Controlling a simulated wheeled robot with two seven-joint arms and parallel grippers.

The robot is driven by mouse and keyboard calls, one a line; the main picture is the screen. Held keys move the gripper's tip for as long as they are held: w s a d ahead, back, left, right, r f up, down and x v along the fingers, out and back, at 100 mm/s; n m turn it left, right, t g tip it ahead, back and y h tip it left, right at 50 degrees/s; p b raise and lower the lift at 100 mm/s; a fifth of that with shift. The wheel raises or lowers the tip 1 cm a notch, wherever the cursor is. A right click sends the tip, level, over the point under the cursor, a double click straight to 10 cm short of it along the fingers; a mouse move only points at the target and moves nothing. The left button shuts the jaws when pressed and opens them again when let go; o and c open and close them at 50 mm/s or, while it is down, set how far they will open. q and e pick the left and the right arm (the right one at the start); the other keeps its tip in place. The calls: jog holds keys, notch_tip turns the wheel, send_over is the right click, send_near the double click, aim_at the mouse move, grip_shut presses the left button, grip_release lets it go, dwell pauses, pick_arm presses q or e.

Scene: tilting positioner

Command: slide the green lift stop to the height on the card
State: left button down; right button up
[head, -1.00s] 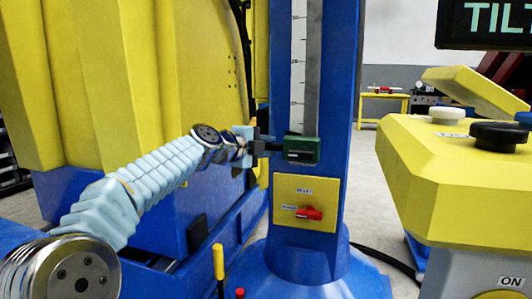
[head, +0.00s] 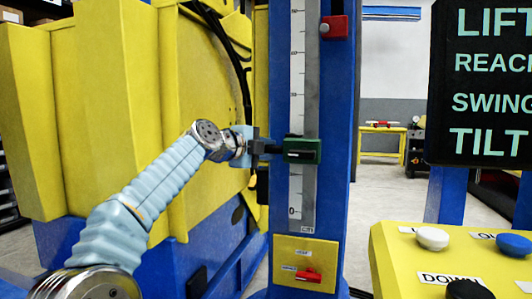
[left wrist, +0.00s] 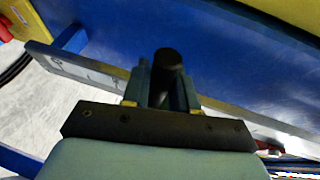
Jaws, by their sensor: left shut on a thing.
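The green lift stop (head: 303,150) sits on the scale strip (head: 297,60) of the blue column, well above the 0 mark near the strip's lower end. My left gripper (head: 262,147) is at the stop's left side, shut on its dark handle. In the left wrist view, the round black handle (left wrist: 167,62) stands between the two fingers. The fingers hide part of the handle. A dark board (head: 485,80) at the right reads LIFT, REACH, SWING, TILT, cut off at its right edge; no height value is visible. My right gripper is not in view.
A red stop (head: 334,27) sits higher on the column. A yellow panel (head: 305,250) with a red switch (head: 308,276) is below the scale. A yellow console (head: 400,265) with knobs stands at the right. Big yellow machine parts (head: 100,120) rise behind my left arm.

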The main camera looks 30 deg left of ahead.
pick_arm(q)
jog(key=shift+r, duration=0.15)
jog(key=c, duration=1)
grip_release()
jog(key=shift+o, duration=0.2)
jog(key=shift+s, duration=0.1)
jog(key=b+v, duration=0.3)
jog(key=v, duration=1)
jog(key=shift+s, duration=0.3)
jog(key=shift+a, duration=0.1)
